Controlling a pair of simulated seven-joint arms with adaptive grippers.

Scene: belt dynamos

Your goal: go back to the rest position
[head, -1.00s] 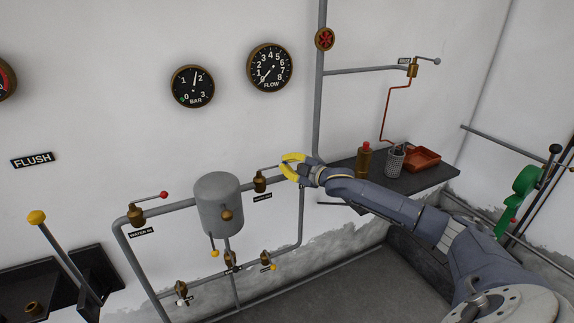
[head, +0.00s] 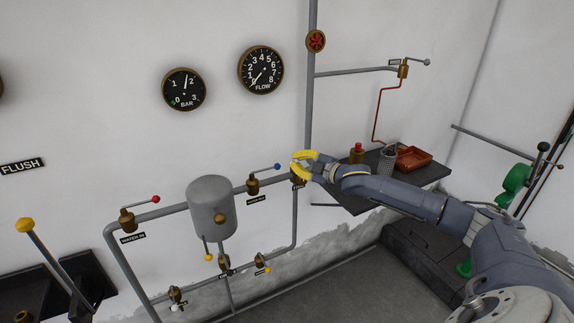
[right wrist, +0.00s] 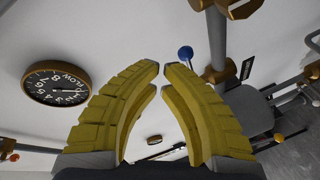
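My right gripper (head: 293,166) is in front of the wall piping, just right of a brass valve (head: 253,186) with a blue-knobbed handle (head: 277,167). Its yellow fingers are bowed. In the right wrist view, the fingertips (right wrist: 162,68) are a small gap apart with nothing between them. The blue knob (right wrist: 185,52) shows beyond the tips, apart from the fingers. In the head view, the gripper partly hides another brass fitting on the pipe behind it. My left gripper is out of view.
A grey tank (head: 212,208) and several valves stand left of the gripper. A shelf (head: 432,174) with a red tray (head: 413,158) and a mesh cup (head: 387,160) lies behind my right arm. A yellow-knobbed lever (head: 24,225) stands at far left. The floor (head: 330,290) is clear.

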